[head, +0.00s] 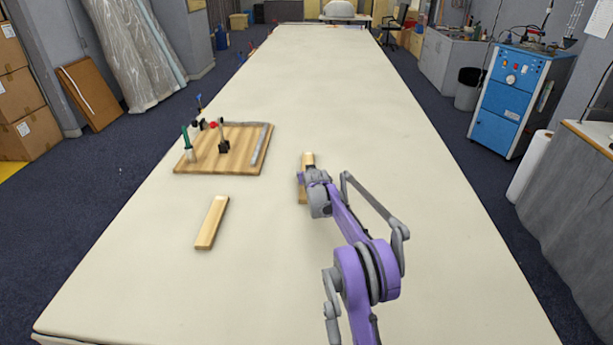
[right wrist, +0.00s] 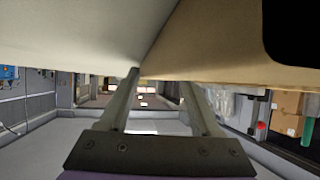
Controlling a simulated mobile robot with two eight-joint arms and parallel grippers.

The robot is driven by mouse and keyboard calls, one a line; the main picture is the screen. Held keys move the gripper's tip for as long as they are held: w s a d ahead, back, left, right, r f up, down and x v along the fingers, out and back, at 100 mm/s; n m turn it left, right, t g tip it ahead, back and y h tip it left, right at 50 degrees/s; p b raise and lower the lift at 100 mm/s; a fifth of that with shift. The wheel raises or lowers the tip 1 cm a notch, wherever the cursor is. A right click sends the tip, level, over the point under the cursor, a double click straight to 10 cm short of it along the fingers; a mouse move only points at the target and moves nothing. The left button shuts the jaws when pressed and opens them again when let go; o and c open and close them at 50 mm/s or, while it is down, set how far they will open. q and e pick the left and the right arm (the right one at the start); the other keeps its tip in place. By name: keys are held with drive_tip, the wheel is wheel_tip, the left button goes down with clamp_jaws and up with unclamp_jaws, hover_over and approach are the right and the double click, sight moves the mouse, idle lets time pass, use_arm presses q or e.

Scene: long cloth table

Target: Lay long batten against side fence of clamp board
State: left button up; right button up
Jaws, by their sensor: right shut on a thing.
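My right gripper (head: 312,177) is shut on a wooden batten (head: 308,158) in the middle of the table, right of the clamp board. This batten seems the longer one; the gripper hides its middle. In the right wrist view the batten (right wrist: 225,45) fills the upper right, with the fingertips (right wrist: 160,78) at its edge. I cannot tell whether it touches the cloth. The clamp board (head: 240,160) lies at left, with a grey fence (head: 261,145) along its right side. A second batten (head: 212,222) lies in front of the board. My left gripper is not in view.
Toggle clamps with a green handle (head: 186,138) and a red tip (head: 213,125) stand up on the board. The cloth table (head: 300,80) is bare beyond the board and at right. A clear strip lies between fence and held batten.

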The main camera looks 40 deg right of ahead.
clamp_jaws()
wheel_tip(320, 180, up, 10)
drive_tip(key=s+a+f+n+t+y+p, duration=0.1)
drive_tip(key=s+a+p, duration=0.2)
drive_tip(key=a, duration=0.8)
drive_tip(key=s+a+f+n+y+p, duration=0.1)
drive_tip(key=s+a+n+y+p, duration=0.1)
drive_tip(key=a, duration=0.8)
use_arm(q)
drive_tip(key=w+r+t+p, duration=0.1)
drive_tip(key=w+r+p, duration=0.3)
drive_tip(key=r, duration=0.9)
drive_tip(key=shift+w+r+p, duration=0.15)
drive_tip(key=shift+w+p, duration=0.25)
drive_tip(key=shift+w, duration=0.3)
use_arm(e)
drive_tip(key=s+a+n+y, duration=0.2)
drive_tip(key=s+a+y, duration=0.1)
drive_tip(key=s+a, duration=1.5)
drive_tip(key=shift+s+f+n+t, duration=0.2)
drive_tip(key=shift+s+n+t, duration=0.1)
drive_tip(key=shift+s+n, duration=0.1)
